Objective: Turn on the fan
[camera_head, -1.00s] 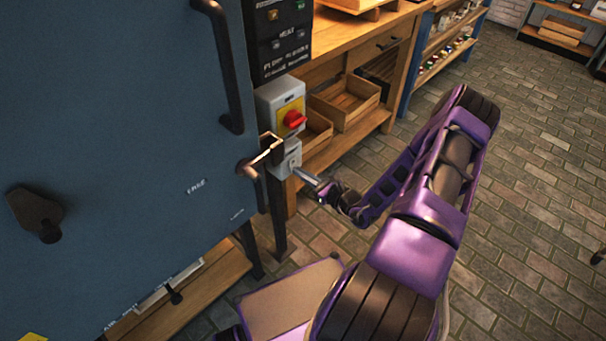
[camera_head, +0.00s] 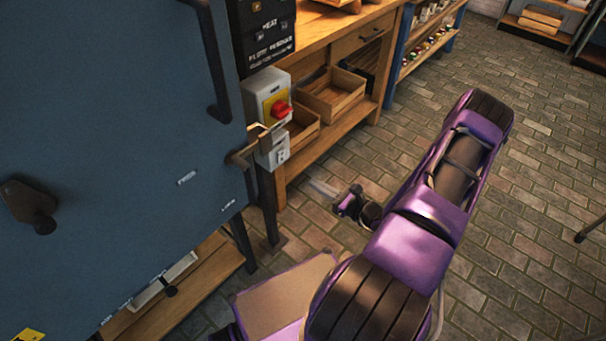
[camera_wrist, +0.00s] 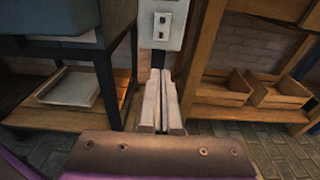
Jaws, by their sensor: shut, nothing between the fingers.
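A grey switch box (camera_head: 259,84) with a red rotary knob (camera_head: 282,109) on a yellow plate is mounted at the side of the blue cabinet. Below it is a smaller grey box (camera_head: 281,155), which the wrist view shows from the front (camera_wrist: 174,30) with small dark fittings on its face. No fan is clearly identifiable. My gripper (camera_head: 322,188) is shut and empty, to the lower right of the small box and apart from it. In the wrist view its pale fingers (camera_wrist: 160,98) lie together, pointing toward the area below the small box.
The blue cabinet door (camera_head: 110,130) with dark handles fills the left. A wooden workbench (camera_head: 335,45) with crates (camera_head: 332,95) on its lower shelf stands behind the boxes. A low wooden shelf (camera_head: 185,290) lies under the cabinet. The brick floor at right is open.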

